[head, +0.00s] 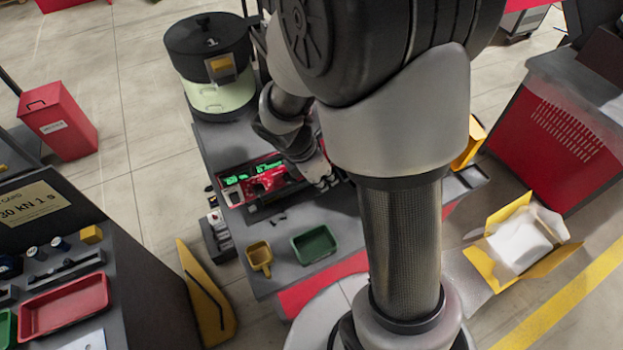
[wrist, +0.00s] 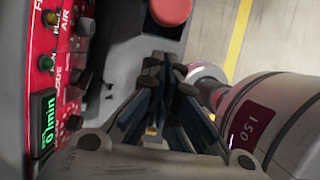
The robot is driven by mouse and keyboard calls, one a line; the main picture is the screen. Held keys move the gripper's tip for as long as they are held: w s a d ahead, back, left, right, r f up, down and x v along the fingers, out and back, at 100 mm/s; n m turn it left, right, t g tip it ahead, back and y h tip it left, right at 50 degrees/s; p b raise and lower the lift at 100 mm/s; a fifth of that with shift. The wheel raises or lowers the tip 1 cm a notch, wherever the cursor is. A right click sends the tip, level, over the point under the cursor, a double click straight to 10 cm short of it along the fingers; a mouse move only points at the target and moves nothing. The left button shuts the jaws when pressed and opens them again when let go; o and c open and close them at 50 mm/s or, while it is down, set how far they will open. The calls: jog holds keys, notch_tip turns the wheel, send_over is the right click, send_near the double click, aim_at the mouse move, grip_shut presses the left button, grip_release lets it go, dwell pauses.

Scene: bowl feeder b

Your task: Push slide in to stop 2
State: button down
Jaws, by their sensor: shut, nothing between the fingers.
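My gripper (head: 326,182) is at the right end of the red control panel (head: 255,180) on the feeder bench. In the wrist view my gripper (wrist: 168,70) has its dark fingers together, with nothing held. The red panel also shows along the left of the wrist view (wrist: 62,100), with knobs, small lamps and a lit green display (wrist: 43,125). A red round knob or button (wrist: 170,10) lies just beyond the fingertips, apart from them as far as I can tell. I cannot make out the slide or its stops; my arm hides part of the bench.
A black-lidded bowl feeder (head: 208,45) stands at the back of the bench. A green tray (head: 314,245) and a yellow scoop (head: 259,257) lie in front of the panel. An open yellow carton (head: 520,245) is on the right. A side bench with a red tray (head: 64,306) stands left.

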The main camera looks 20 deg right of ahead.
jog(key=shift+d, duration=0.45)
jog(key=shift+d, duration=0.1)
jog(key=d, duration=0.2)
jog(key=shift+w+d+p, duration=0.1)
jog(key=shift+d+p, duration=0.25)
jog(key=shift+a, duration=0.15)
jog(key=a+r+p, duration=0.3)
jog(key=a+r, duration=0.4)
jog(key=r, duration=0.2)
jog(key=shift+a+r, duration=0.2)
jog(key=shift+a, duration=0.05)
